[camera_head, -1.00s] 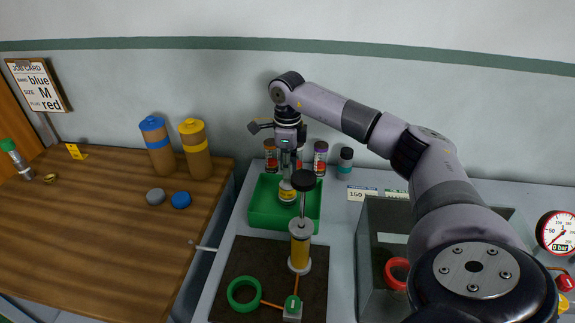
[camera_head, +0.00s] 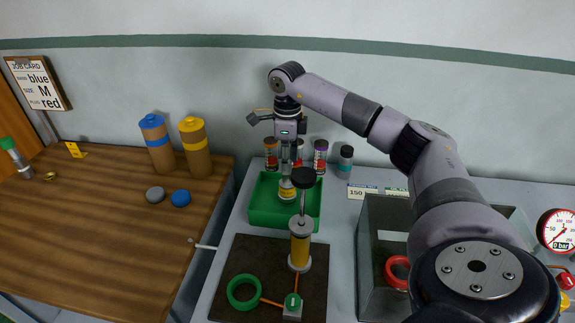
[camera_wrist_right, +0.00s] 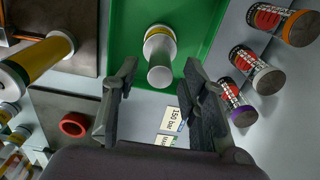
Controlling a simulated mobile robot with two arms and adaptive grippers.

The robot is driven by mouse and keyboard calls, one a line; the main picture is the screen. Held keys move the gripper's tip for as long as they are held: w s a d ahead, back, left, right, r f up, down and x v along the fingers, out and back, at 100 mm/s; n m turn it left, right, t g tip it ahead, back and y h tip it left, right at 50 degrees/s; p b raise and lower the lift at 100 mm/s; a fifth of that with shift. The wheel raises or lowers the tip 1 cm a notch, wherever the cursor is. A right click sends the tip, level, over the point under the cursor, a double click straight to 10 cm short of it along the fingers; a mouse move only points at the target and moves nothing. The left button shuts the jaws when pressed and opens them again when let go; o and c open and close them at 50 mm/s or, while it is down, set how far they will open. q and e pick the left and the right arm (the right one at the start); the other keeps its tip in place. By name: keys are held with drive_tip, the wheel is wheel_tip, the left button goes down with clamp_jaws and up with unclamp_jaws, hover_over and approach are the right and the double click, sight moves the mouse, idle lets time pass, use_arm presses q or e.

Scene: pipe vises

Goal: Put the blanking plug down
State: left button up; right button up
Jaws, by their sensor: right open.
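The blanking plug (camera_head: 286,192) has a grey body with a yellow band and stands in the green tray (camera_head: 262,216). In the right wrist view the plug (camera_wrist_right: 160,50) is over the green tray floor (camera_wrist_right: 196,22), its grey stem pointing toward the camera. My right gripper (camera_head: 286,166) is above the plug in the head view. In the wrist view its two fingers (camera_wrist_right: 158,84) are spread wide, with clear gaps either side of the stem. A black-knobbed pump (camera_head: 300,245) hides part of the tray. My left gripper does not show.
Several capped canisters (camera_head: 320,156) stand behind the tray. A grey bin (camera_head: 366,262) with a red ring (camera_head: 396,272) is to the right. A dark mat (camera_head: 262,262) with a green ring (camera_head: 243,293) lies in front. The wooden table (camera_head: 95,235) at left has much bare surface.

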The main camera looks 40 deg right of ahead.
wheel_tip(320, 180, up, 10)
drive_tip(key=b, duration=0.1)
drive_tip(key=shift+r, duration=0.2)
idle(0.4)
